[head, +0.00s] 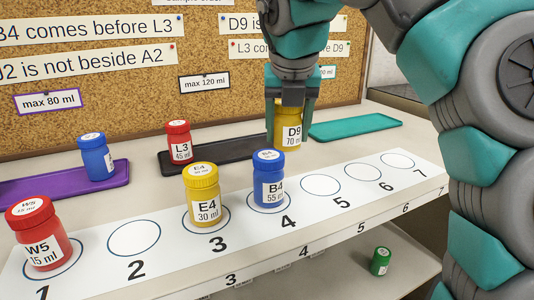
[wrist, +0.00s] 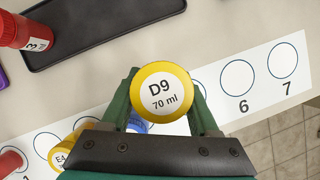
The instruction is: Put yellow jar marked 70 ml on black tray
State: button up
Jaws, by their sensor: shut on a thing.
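The yellow jar marked D9, 70 ml (head: 288,134) is between the fingers of my gripper (head: 291,100), which is shut on it. Its lid (wrist: 160,88) faces the camera in the wrist view, between the green fingers of my gripper (wrist: 162,100). The jar is upright, to the right of the black tray (head: 225,152); I cannot tell whether it touches the bench. The black tray (wrist: 95,22) is at the upper left in the wrist view. A red jar marked L3, 45 ml (head: 179,143) stands on the tray's left end. The tray's right part is bare.
A numbered white strip (head: 400,178) runs along the front, holding red W5 (head: 38,236), yellow E4 (head: 203,196) and blue B4 (head: 268,180). A purple tray (head: 40,193) with a blue jar (head: 95,157) is left. A teal tray (head: 355,127) is right. A green jar (head: 380,261) sits below.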

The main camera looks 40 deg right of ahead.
jog(key=shift+s+d+f, duration=0.1)
jog(key=shift+s+f, duration=0.3)
jog(key=w+d, duration=0.2)
jog(key=w, duration=0.2)
jog(key=w+d, duration=0.2)
jog(key=w, duration=0.3)
jog(key=w+d+f, duration=0.1)
jog(key=w+d, duration=0.2)
jog(key=w, duration=0.1)
jog(key=shift+w, duration=0.4)
jog(key=shift+f+b, duration=0.45)
jog(key=shift+f, duration=1.35)
jog(key=shift+f, duration=0.15)
jog(key=o, duration=1.4)
jog(key=shift+p+v, duration=2.85)
jog(key=shift+v, duration=3.35)
jog(key=shift+w, duration=0.15)
